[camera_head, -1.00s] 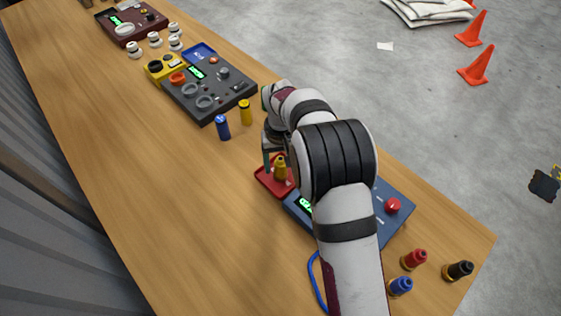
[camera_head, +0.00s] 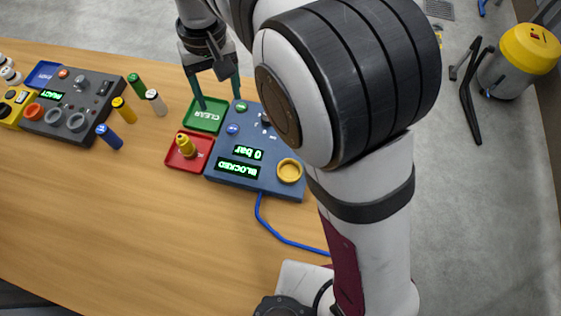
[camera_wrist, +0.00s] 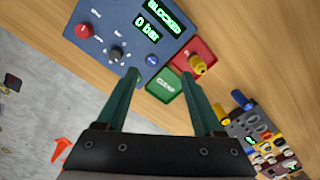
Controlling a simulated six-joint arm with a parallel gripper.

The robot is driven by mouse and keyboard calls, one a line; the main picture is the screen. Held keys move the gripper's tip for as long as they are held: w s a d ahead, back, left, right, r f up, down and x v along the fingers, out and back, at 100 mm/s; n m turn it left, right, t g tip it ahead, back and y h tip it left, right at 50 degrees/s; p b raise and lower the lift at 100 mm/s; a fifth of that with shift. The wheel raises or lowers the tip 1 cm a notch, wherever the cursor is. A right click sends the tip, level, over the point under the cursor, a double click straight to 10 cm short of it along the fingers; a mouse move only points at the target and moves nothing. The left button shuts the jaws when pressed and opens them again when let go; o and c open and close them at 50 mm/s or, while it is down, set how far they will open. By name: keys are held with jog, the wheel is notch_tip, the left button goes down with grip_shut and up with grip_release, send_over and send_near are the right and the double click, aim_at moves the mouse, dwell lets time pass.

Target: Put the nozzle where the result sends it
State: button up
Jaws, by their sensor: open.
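A yellow nozzle (camera_head: 185,146) stands upright in the red tray (camera_head: 172,164); it also shows in the wrist view (camera_wrist: 197,65). The green tray (camera_head: 213,116), marked CLEAR, lies beside the red one and looks empty. The blue tester (camera_head: 225,176) adjoins both trays. Its displays read BLOCKED (camera_head: 239,168) and 0 bar (camera_head: 248,153). My gripper (camera_head: 219,102) is open and empty, above the green tray's far side and apart from the nozzle. In the wrist view its fingers (camera_wrist: 160,74) are spread wide. The red tray's label is partly hidden by the nozzle.
Several coloured cylinders, including a blue one (camera_head: 109,137) and a white one (camera_head: 157,102), stand left of the trays. A dark grey panel (camera_head: 78,100) sits farther left. A blue hose (camera_head: 272,234) runs from the tester. The near left tabletop is clear.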

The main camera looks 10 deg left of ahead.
jog(key=s+d+r+m, duration=0.2)
jog(key=s+d+m, duration=0.15)
jog(key=d, duration=0.65)
jog(key=s+d+r+m, duration=0.2)
jog(key=d+m, duration=0.2)
jog(key=d, duration=0.5)
jog(key=s+d+f+m+y, duration=0.1)
jog(key=s+d+f+m, duration=0.2)
jog(key=s+d+m, duration=0.2)
jog(key=s+d, duration=0.3)
jog(key=s, duration=0.3)
jog(key=shift+s+f+y, duration=0.3)
jog(key=shift+f, duration=0.1)
jog(key=shift+m, duration=0.25)
